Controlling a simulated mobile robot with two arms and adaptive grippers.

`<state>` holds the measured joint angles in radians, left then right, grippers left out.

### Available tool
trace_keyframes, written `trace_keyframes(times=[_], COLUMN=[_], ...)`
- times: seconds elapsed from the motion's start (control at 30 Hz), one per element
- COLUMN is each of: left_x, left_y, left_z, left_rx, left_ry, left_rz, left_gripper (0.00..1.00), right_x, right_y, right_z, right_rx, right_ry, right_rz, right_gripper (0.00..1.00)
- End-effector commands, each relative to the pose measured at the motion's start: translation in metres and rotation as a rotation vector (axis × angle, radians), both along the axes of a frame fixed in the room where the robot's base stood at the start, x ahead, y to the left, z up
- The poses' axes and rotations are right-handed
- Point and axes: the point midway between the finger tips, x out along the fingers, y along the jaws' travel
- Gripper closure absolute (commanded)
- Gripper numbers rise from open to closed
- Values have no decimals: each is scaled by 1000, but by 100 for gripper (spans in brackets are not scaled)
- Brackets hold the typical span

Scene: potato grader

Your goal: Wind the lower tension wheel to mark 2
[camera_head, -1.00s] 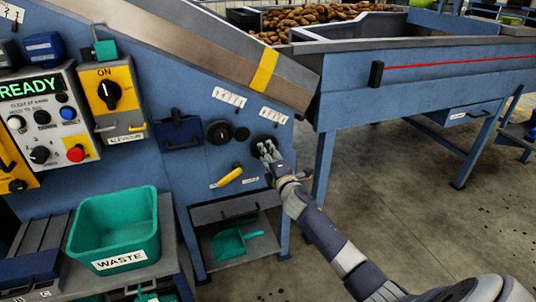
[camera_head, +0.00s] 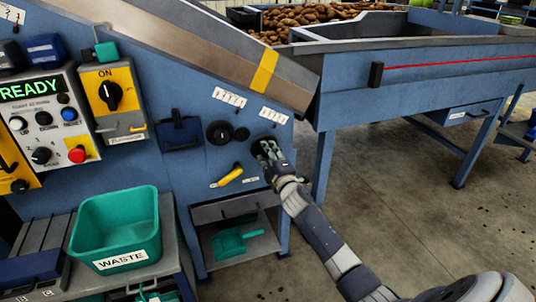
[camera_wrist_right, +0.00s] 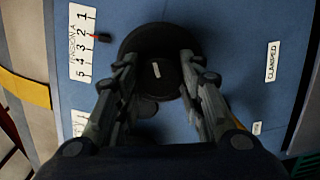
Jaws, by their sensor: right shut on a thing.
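A black round wheel (camera_head: 257,145) sits on the blue machine panel, the lower right one of the wheels there. My right gripper (camera_head: 267,150) is shut on it, its fingertips covering part of the wheel. In the right wrist view the wheel (camera_wrist_right: 150,38) lies between the two fingers of the gripper (camera_wrist_right: 158,62). Beside it is a white scale (camera_wrist_right: 82,42) marked TENSION A, 1 to 5. My left gripper is not in view.
Another black wheel (camera_head: 219,132) is to the left on the panel. A yellow handle (camera_head: 230,176) is below. A green waste bin (camera_head: 115,232) stands at lower left, and a control box (camera_head: 45,120) reads READY. The floor at right is open.

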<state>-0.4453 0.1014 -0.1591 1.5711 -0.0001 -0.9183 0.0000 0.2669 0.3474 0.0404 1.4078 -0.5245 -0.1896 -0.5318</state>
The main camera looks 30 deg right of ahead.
Motion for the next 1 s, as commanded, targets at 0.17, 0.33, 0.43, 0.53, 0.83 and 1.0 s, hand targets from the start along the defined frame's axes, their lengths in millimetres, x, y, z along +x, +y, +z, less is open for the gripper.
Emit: trace_keyframes(times=[0.17, 0.33, 0.43, 0.53, 0.83, 1.0], left_x=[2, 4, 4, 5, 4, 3], left_y=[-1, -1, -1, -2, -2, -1], left_z=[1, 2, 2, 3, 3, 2], left_rx=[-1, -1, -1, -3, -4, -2], left_ry=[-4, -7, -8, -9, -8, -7], left_rz=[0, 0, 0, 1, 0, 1], left_gripper=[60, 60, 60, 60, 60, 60], right_x=[0, 0, 0, 0, -18, -47], right_y=[0, 0, 0, 0, 4, 11], right_z=[-2, -1, -1, -1, -1, -2], right_rx=[0, 0, -2, -2, -2, -2], right_ry=[3, 2, 2, 1, 1, 2], right_rz=[0, -1, -1, 0, 1, 1], right_gripper=[88, 44, 44, 44, 44, 44])
